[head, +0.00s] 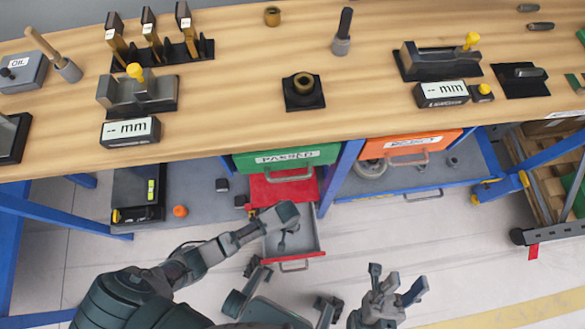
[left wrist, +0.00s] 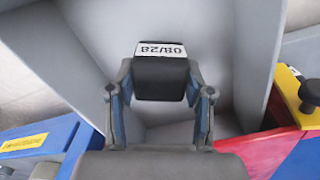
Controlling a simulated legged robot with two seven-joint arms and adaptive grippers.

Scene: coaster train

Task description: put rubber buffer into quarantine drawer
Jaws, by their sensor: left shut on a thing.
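The rubber buffer appears to be the black block (left wrist: 161,80) with a white label reading 08/28 in the left wrist view. My left gripper (left wrist: 160,92) is shut on it, one finger on each side. Grey drawer walls and floor show behind the block. In the head view my left gripper (head: 284,236) points down over the open drawer (head: 312,235), which has a grey inside and a red front with a handle. The block is hardly discernible there. The drawer's label is not readable. My right gripper (head: 394,284) is open and empty, right of the drawer.
A green drawer (head: 300,157) marked PASSED and an orange drawer (head: 408,146) are under the wooden bench (head: 225,100). Blue legs (head: 341,178) flank the drawers. Gauges and tools stand on the bench. The lower shelf holds a black device (head: 138,194) and small parts.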

